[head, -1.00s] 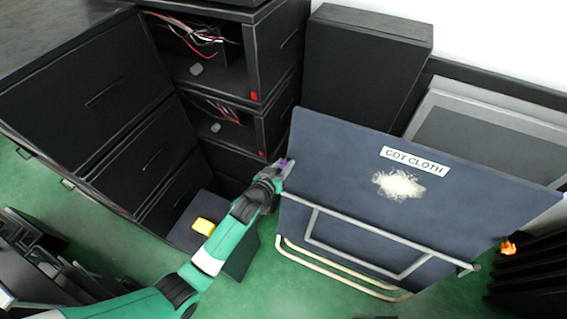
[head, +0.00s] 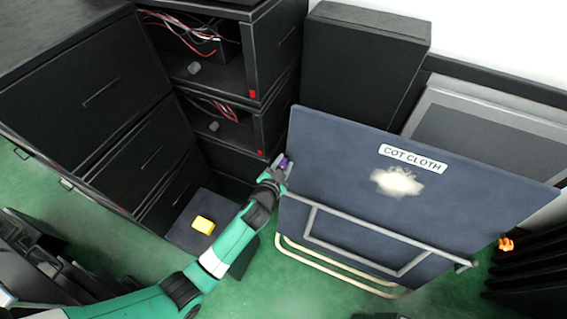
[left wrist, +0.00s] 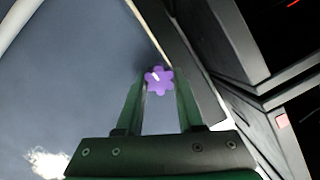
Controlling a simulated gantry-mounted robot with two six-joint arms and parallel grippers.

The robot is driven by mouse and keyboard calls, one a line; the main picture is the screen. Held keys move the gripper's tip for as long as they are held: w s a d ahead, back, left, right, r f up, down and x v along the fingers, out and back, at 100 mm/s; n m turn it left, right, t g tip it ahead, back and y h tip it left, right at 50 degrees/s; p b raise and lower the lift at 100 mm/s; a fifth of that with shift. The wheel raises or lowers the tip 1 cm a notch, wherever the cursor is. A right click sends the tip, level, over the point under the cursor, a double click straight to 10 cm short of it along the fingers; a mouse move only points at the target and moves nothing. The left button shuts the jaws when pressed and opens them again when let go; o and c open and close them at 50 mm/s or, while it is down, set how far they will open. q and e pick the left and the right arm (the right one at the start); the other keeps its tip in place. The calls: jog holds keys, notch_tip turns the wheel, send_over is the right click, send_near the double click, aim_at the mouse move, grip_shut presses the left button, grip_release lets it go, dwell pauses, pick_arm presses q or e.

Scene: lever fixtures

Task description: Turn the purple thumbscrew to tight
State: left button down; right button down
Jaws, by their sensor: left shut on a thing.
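The purple thumbscrew (left wrist: 159,80) is a lobed knob with a short white mark on its face. It sits between the fingertips of my left gripper (left wrist: 160,88) in the left wrist view. In the head view the thumbscrew (head: 284,163) shows as a small purple patch at the left edge of the dark blue panel (head: 340,160), with my left gripper (head: 280,168) shut on it. The white mark points to the upper left in the wrist view. My right gripper is not in view.
The panel bears a "COT CLOTH" label (head: 412,158) and has a metal rail (head: 375,233) along its lower part. Black cabinets (head: 100,100) with open wired bays stand left. A yellow block (head: 203,225) lies on a dark box.

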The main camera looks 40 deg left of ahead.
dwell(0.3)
pick_arm(q)
jog(key=c, duration=0.5)
grip_release()
jog(key=shift+s+r, duration=0.1)
jog(key=shift+s, duration=0.05)
jog(key=p+v, duration=0.4)
jog(key=v, duration=0.7)
jog(key=shift+s+d, duration=0.15)
